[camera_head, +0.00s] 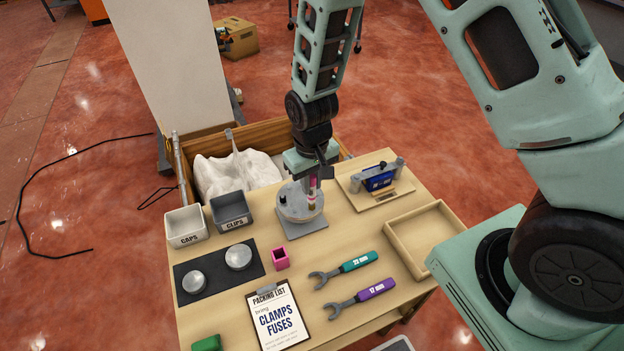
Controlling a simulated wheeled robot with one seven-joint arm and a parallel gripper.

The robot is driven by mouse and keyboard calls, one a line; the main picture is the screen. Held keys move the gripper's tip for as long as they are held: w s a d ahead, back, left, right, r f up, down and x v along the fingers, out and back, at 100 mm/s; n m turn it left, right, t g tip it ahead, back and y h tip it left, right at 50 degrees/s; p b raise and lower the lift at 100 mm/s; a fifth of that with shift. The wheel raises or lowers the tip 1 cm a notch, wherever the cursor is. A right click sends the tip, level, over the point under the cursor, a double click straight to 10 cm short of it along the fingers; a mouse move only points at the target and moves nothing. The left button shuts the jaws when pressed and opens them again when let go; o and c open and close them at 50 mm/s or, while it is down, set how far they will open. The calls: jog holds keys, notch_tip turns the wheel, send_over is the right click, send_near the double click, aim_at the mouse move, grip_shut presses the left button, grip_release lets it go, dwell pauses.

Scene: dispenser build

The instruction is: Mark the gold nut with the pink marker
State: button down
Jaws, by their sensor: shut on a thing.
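My gripper (314,177) points down over a round grey fixture (301,212) on a square grey base near the back of the wooden table. It is shut on the pink marker (312,184), which stands roughly upright, its lower end at or just above the fixture's top. I cannot tell whether its tip touches anything. A small black knob shows on the left of the fixture's top. The gold nut cannot be made out; the marker and gripper hide part of the fixture. A square pink holder (281,259) stands on the table in front, with a dark opening.
Bins marked CAPS (185,227) and CLIPS (231,210) stand left. A black mat (219,273) carries two silver discs. A blue device (379,179) on a board and an empty wooden tray (425,238) are right. Two wrenches (345,270) (362,298) and a clipboard (278,317) lie in front.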

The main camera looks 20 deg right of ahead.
jog(key=shift+s+a+f, duration=0.15)
jog(key=shift+s+a, duration=0.15)
jog(key=shift+s, duration=0.15)
dwell(0.5)
jog(key=shift+s+a, duration=0.3)
jog(key=shift+a, duration=0.15)
dwell(0.4)
jog(key=shift+f+b, duration=0.45)
jog(key=shift+f, duration=0.3)
dwell(0.8)
jog(key=shift+r, duration=0.15)
notch_tip(320, 180, up, 6)
jog(key=p, duration=0.5)
dwell(0.6)
dwell(0.4)
